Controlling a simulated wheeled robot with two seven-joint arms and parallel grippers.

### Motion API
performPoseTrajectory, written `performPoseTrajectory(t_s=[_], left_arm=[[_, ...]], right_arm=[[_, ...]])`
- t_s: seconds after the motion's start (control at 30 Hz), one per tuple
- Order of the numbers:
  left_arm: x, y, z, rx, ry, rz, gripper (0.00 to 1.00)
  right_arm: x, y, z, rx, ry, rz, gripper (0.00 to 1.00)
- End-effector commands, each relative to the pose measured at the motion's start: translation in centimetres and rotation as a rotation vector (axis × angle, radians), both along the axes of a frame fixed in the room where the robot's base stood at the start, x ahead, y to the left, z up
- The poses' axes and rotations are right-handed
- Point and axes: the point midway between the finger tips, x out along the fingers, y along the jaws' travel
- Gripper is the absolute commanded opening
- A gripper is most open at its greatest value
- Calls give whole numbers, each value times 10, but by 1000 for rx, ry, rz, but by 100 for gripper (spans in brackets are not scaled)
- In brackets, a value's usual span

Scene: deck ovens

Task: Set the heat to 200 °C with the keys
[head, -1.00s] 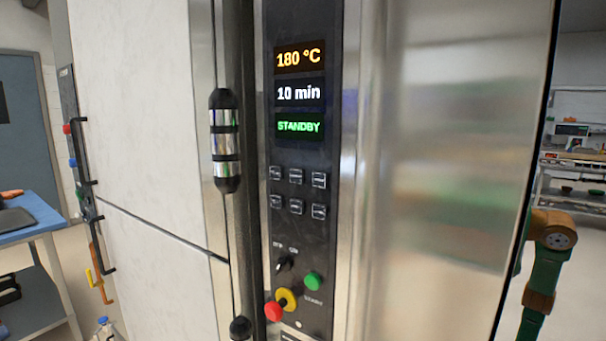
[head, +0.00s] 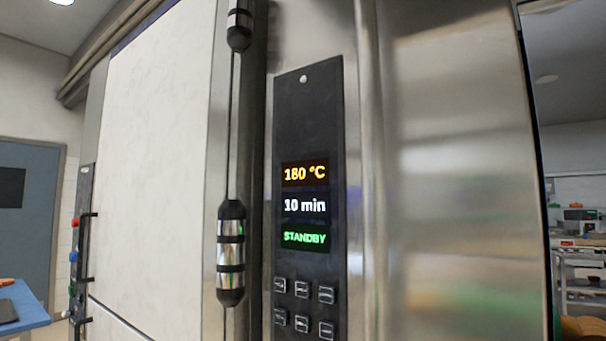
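The oven's black control panel (head: 310,120) is upright in the middle of the head view. Its temperature display (head: 304,174) reads 180 °C in orange. Below it the time display (head: 305,205) reads 10 min in white, and the status display (head: 305,238) reads STANDBY in green. Two rows of small square keys (head: 302,289) lie under the displays; their labels are too small to read. The panel's lower part is out of the picture. Neither of my grippers shows in this view.
A black and chrome door handle (head: 231,253) stands out left of the panel. A bare steel side wall (head: 460,180) is to the right. A blue-topped table (head: 30,305) is at the far left, and shelving (head: 582,270) is at the far right.

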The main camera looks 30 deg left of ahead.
Motion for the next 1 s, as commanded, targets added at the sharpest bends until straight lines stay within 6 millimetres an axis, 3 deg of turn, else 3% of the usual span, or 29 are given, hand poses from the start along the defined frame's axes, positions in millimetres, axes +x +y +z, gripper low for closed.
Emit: performPoseTrajectory(t_s=[0.13, 0.3, 1.0], left_arm=[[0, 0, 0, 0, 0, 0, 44], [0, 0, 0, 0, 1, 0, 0], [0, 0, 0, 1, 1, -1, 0]], right_arm=[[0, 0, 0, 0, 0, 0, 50], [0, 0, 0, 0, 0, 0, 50], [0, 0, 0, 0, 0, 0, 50]])
